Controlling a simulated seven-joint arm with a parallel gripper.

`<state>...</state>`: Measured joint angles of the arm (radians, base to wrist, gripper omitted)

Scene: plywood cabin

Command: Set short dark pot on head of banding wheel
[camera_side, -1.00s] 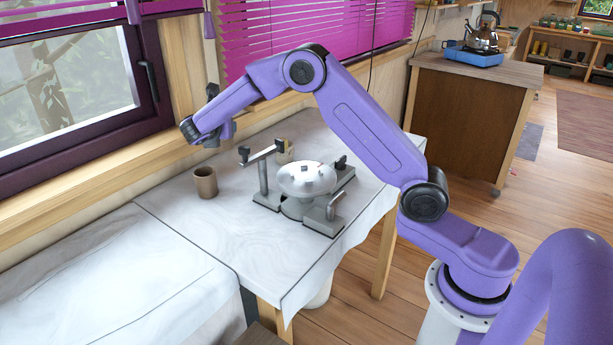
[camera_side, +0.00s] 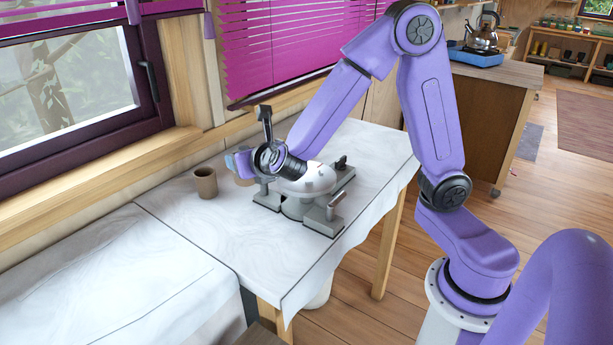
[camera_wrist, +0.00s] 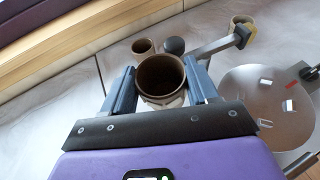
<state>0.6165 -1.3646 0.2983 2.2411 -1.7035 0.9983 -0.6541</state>
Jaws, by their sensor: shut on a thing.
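In the wrist view, my gripper (camera_wrist: 158,68) has its two blue-grey fingers closed on either side of a short dark brown pot (camera_wrist: 160,77). The pot's open mouth faces the camera. In the side view, my gripper (camera_side: 240,163) is above the table just left of the banding wheel, and the pot (camera_side: 243,179) shows partly below it. The wheel's shiny round head (camera_side: 306,178) is bare on top and partly behind my wrist. The head also shows at the right of the wrist view (camera_wrist: 262,88), apart from the pot.
Another brown pot (camera_side: 205,183) stands on the white-covered table left of my gripper. A metal arm with a dark end (camera_wrist: 240,36) reaches out beside the wheel head, close to the held pot. The table's left part is clear.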

